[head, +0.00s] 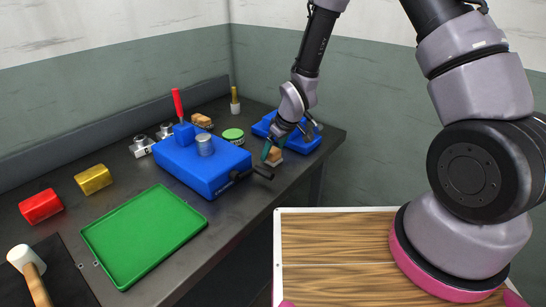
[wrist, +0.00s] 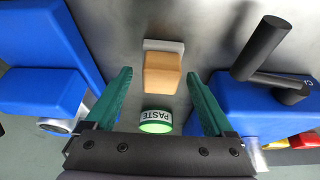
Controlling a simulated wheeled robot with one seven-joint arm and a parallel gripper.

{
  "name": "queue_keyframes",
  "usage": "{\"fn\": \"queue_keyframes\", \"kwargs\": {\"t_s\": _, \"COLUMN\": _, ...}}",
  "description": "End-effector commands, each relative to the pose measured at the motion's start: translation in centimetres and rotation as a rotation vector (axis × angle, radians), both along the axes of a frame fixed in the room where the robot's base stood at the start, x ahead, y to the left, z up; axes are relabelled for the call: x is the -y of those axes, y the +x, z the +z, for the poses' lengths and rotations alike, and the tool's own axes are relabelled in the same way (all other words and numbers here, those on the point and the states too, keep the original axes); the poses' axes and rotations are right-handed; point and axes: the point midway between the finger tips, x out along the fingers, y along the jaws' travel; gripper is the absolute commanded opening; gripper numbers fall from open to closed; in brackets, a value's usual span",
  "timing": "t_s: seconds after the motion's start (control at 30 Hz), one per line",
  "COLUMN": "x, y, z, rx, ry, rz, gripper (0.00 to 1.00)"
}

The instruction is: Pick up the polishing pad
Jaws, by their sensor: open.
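The polishing pad, a tan block on a pale grey base (head: 276,161), sits on the dark bench between the blue machine and the blue part at the back right. In the wrist view the pad (wrist: 162,75) lies between the lines of my two green fingers, with a gap on each side. My gripper (head: 273,148) is open and empty, pointing down at the pad. In the wrist view the fingertips (wrist: 158,74) show on either side of it. I cannot tell how far above the bench they are.
The blue machine (head: 190,165) with its black crank handle (wrist: 264,48) stands close beside the pad. A blue part (wrist: 40,95) is on the other side. A green paste tin (head: 233,135) stands nearby. A green tray (head: 145,235) and red and yellow blocks lie farther left.

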Motion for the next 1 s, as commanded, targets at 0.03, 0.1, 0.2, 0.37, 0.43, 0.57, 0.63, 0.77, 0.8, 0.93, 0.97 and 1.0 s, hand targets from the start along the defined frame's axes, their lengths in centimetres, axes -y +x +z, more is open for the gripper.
{"fn": "queue_keyframes", "kwargs": {"t_s": 0.03, "x": -0.1, "y": 0.0, "z": -0.2, "rx": 0.0, "ry": 0.0, "rz": 0.0, "gripper": 0.88}}
{"fn": "queue_keyframes", "kwargs": {"t_s": 0.1, "x": -0.1, "y": 0.1, "z": -0.3, "rx": 0.0, "ry": 0.0, "rz": 0.0, "gripper": 0.88}}
{"fn": "queue_keyframes", "kwargs": {"t_s": 0.2, "x": -0.1, "y": 0.1, "z": -0.3, "rx": 0.0, "ry": 0.0, "rz": 0.0, "gripper": 0.88}}
{"fn": "queue_keyframes", "kwargs": {"t_s": 0.37, "x": -0.1, "y": 0.1, "z": -0.2, "rx": 0.0, "ry": 0.0, "rz": 0.001, "gripper": 0.45}}
{"fn": "queue_keyframes", "kwargs": {"t_s": 0.43, "x": -0.1, "y": 0.1, "z": -0.2, "rx": 0.0, "ry": 0.0, "rz": 0.001, "gripper": 0.19}}
{"fn": "queue_keyframes", "kwargs": {"t_s": 0.57, "x": -0.1, "y": 0.1, "z": -0.2, "rx": 0.001, "ry": 0.0, "rz": 0.001, "gripper": 0.0}}
{"fn": "queue_keyframes", "kwargs": {"t_s": 0.63, "x": -0.1, "y": 0.1, "z": -0.2, "rx": 0.001, "ry": 0.0, "rz": 0.001, "gripper": 0.0}}
{"fn": "queue_keyframes", "kwargs": {"t_s": 0.77, "x": -0.1, "y": 0.1, "z": 0.1, "rx": 0.002, "ry": 0.001, "rz": 0.001, "gripper": 0.0}}
{"fn": "queue_keyframes", "kwargs": {"t_s": 0.8, "x": -0.1, "y": 0.1, "z": 0.5, "rx": 0.003, "ry": 0.001, "rz": 0.001, "gripper": 0.0}}
{"fn": "queue_keyframes", "kwargs": {"t_s": 0.93, "x": -0.2, "y": 0.2, "z": 2.6, "rx": 0.005, "ry": 0.002, "rz": 0.001, "gripper": 0.0}}
{"fn": "queue_keyframes", "kwargs": {"t_s": 0.97, "x": -0.2, "y": 0.2, "z": 3.2, "rx": 0.005, "ry": 0.002, "rz": 0.001, "gripper": 0.0}}
{"fn": "queue_keyframes", "kwargs": {"t_s": 1.0, "x": -0.2, "y": 0.2, "z": 4.1, "rx": 0.006, "ry": 0.003, "rz": 0.0, "gripper": 0.0}}
